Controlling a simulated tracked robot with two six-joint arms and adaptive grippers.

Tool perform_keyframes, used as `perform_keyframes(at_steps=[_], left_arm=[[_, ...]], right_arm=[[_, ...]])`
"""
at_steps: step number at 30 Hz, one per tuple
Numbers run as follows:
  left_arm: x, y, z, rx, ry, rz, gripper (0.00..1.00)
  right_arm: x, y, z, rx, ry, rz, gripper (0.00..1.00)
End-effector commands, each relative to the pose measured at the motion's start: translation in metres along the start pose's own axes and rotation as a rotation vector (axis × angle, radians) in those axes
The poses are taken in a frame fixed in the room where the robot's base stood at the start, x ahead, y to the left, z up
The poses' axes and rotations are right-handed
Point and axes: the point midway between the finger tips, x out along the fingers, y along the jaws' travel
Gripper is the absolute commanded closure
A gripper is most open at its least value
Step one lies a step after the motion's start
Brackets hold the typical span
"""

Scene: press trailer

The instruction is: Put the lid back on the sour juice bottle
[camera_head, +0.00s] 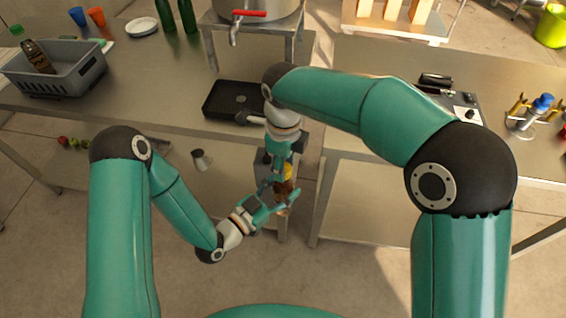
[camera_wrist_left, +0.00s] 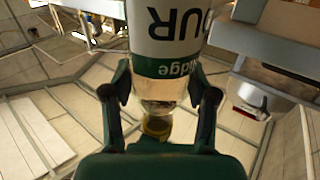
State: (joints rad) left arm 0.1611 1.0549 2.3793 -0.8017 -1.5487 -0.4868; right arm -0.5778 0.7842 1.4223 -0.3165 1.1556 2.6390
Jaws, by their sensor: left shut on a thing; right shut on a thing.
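The sour juice bottle (camera_head: 283,196) is held in front of the counter, partly hidden by my fingers. In the left wrist view the bottle (camera_wrist_left: 178,30) has a white and green label with large dark letters. My left gripper (camera_head: 279,195) is shut around the bottle; its two fingers (camera_wrist_left: 160,95) press on either side of it in the wrist view. The yellow lid (camera_head: 287,170) shows at the bottle's top, beneath my right gripper (camera_head: 280,168), which reaches down from above and is shut on it. Whether the lid is seated on the neck cannot be told.
A metal counter (camera_head: 160,85) runs behind the grippers, with a black tray (camera_head: 232,98) near its front edge.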

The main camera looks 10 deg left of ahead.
Motion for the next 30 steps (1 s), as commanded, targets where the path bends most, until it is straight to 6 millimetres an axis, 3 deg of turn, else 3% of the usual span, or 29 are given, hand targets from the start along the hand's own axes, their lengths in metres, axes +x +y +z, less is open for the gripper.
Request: perform_keyframes(at_steps=[6,14,15,19,30], left_arm=[[-0.0003,0.0028,-0.0010,0.002,0.002,0.008,1.00],[-0.0004,0.0030,-0.0011,0.001,0.002,0.008,1.00],[-0.0005,0.0030,-0.0011,0.001,0.002,0.008,1.00],[-0.0004,0.0026,-0.0011,0.001,0.003,0.007,1.00],[-0.0001,0.0009,-0.0014,0.001,0.004,0.003,1.00]], right_arm=[[-0.0017,-0.0028,0.0010,0.223,-0.009,-0.008,0.73],[-0.0019,-0.0035,0.0009,0.233,-0.010,-0.009,0.73],[-0.0020,-0.0036,0.0009,0.232,-0.010,-0.009,0.60],[-0.0019,-0.0032,0.0006,0.232,-0.009,-0.008,0.38],[-0.0042,-0.0017,0.0004,0.230,-0.005,-0.005,0.36]])
